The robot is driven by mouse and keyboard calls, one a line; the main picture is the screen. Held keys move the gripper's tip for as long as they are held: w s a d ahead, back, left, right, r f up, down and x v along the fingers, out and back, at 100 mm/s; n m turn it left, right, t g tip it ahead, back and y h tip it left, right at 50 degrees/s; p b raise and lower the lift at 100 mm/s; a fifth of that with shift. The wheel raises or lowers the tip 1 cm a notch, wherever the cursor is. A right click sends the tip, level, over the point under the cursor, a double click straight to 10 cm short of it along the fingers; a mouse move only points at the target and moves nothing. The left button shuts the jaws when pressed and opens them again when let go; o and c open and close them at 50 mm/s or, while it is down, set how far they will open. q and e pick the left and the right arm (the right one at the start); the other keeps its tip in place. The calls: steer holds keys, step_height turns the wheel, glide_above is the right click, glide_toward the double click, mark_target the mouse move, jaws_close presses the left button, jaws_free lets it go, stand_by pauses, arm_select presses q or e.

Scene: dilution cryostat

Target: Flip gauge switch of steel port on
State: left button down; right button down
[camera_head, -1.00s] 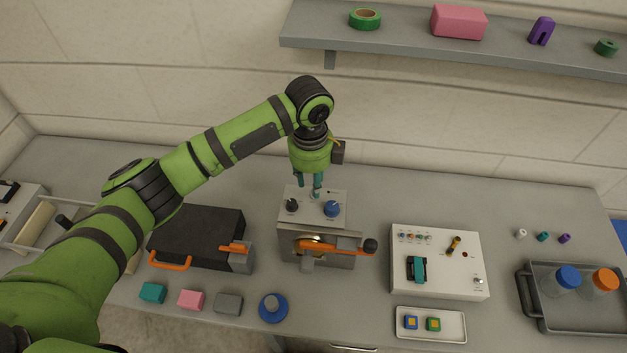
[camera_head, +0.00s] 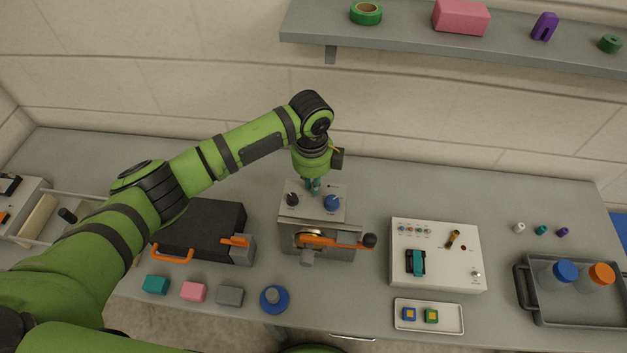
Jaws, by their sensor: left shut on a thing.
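The steel port (camera_head: 318,242) is a grey metal box in the middle of the bench. Its sloped top panel (camera_head: 325,216) carries a black knob (camera_head: 292,199) at left and a blue knob (camera_head: 331,203) at right. An orange lever (camera_head: 325,240) with a dark ball end crosses its front. My left gripper (camera_head: 313,190) points down at the back of the panel, between the knobs. Its teal fingers are closed on the small gauge switch there, which they mostly hide. I cannot tell the switch's position. My right gripper is not in view.
A black case (camera_head: 205,222) with orange latches stands left of the port. A white control box (camera_head: 437,245) with a teal rocker stands at right. Coloured blocks and a blue round piece (camera_head: 274,299) lie in front. A shelf (camera_head: 450,45) hangs above at the back.

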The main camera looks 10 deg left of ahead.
arm_select(q)
steer(key=shift+w+f+g+b, duration=0.25)
steer(key=shift+w+g+b, duration=0.1)
steer(key=shift+g+b, duration=0.6)
steer(key=shift+r+g+b, duration=0.15)
steer(key=shift+g+b, duration=0.25)
steer(key=shift+g, duration=0.05)
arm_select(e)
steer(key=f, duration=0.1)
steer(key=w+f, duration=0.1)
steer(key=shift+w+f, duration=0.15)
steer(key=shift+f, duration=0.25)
